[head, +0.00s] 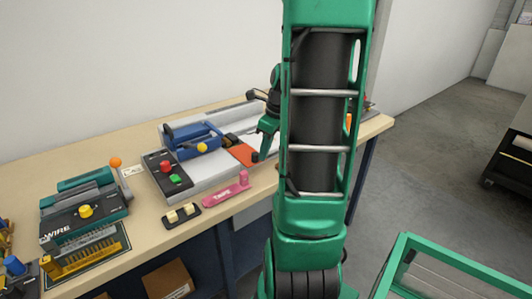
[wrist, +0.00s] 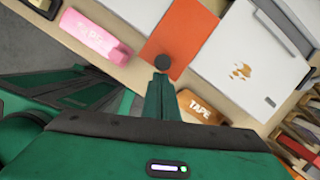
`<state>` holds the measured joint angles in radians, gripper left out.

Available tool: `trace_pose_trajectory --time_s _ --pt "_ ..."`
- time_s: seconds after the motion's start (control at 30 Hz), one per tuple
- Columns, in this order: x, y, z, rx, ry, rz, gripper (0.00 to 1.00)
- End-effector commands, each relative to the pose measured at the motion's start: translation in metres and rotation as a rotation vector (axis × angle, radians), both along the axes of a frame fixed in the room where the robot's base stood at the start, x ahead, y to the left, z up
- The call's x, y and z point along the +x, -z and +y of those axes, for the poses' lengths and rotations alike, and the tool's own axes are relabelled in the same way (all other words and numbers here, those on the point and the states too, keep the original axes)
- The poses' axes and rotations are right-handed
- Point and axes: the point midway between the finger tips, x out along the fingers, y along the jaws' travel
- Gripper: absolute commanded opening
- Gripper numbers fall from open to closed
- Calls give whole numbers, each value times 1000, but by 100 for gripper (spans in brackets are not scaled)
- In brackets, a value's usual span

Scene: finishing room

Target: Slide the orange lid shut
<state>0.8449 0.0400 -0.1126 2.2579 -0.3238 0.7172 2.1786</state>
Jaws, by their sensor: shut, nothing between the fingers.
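The orange lid (head: 241,152) lies flat on the grey machine on the bench, and a round black knob (head: 255,156) stands near its end. In the wrist view the orange lid (wrist: 188,33) runs up out of frame, and the knob (wrist: 168,63) sits at its lower end. My gripper (head: 262,154) points down beside the knob. In the wrist view my gripper (wrist: 161,79) is shut and empty, its tips right by the knob; I cannot tell whether they touch it. My arm hides part of the machine in the head view.
A pink tape dispenser (head: 226,189) lies at the bench front. A blue tool (head: 192,138) and a switch box (head: 168,172) stand left of the lid. An orange-brown tape dispenser (wrist: 203,106) is close beside my fingers in the wrist view. A green binding machine (head: 85,205) stands further left.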

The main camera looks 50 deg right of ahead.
Motion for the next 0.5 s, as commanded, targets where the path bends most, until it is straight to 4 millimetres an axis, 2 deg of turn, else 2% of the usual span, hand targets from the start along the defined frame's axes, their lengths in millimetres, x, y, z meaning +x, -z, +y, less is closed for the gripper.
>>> trace_pose_trajectory --time_s 0.27,0.37,0.5 --pt "2 0 -1 0 -1 0 0" --pt "15 0 -4 0 -4 1 0" --pt "49 0 -12 0 -5 1 0"
